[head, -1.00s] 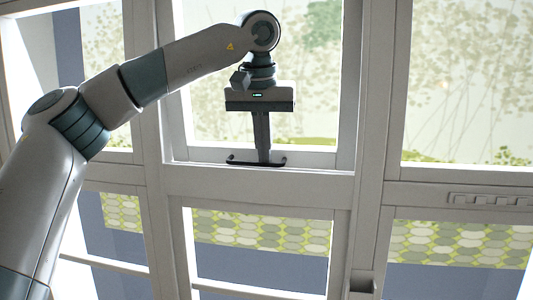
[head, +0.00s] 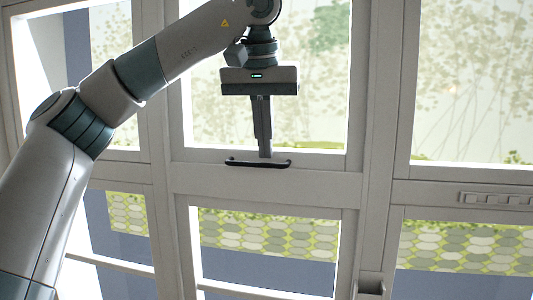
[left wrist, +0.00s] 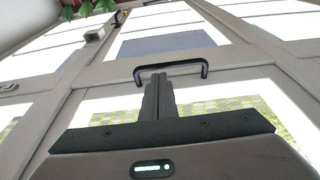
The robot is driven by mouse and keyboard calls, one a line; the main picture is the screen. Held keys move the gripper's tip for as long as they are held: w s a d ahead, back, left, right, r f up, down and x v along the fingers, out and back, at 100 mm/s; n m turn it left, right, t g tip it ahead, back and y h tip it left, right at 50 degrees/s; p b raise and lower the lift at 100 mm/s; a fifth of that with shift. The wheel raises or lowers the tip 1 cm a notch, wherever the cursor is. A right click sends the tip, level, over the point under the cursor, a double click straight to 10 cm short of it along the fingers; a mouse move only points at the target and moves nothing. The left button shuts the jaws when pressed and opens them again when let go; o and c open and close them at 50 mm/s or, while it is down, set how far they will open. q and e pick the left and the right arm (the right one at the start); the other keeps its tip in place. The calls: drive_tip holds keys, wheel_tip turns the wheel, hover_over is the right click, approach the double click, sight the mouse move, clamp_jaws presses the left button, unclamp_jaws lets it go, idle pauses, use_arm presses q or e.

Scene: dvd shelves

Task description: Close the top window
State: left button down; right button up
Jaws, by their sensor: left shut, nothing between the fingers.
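The top window (head: 300,90) is the pale-framed upper middle pane in the head view. A black bar handle (head: 258,163) sits on its bottom rail and also shows in the left wrist view (left wrist: 170,66). The window's bottom rail looks close to flush with the surrounding frame, though any small gap is hard to judge. My left gripper (head: 265,154) points down with its fingers together and empty. Its tips appear at the handle, and in the left wrist view the fingers (left wrist: 158,98) overlap the handle's lower side. Contact cannot be told. My right gripper is not in view.
A lower window (head: 265,265) is below, with a green patterned strip outside. A right pane (head: 470,90) lies beyond a vertical post (head: 374,130). A small grey latch-like block (head: 371,284) juts out at the bottom. A plant (left wrist: 90,8) shows at the wrist view's top.

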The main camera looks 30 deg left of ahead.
use_arm(q)
drive_tip(key=v, duration=1)
drive_tip(key=shift+f, duration=0.1)
drive_tip(key=shift+d, duration=0.1)
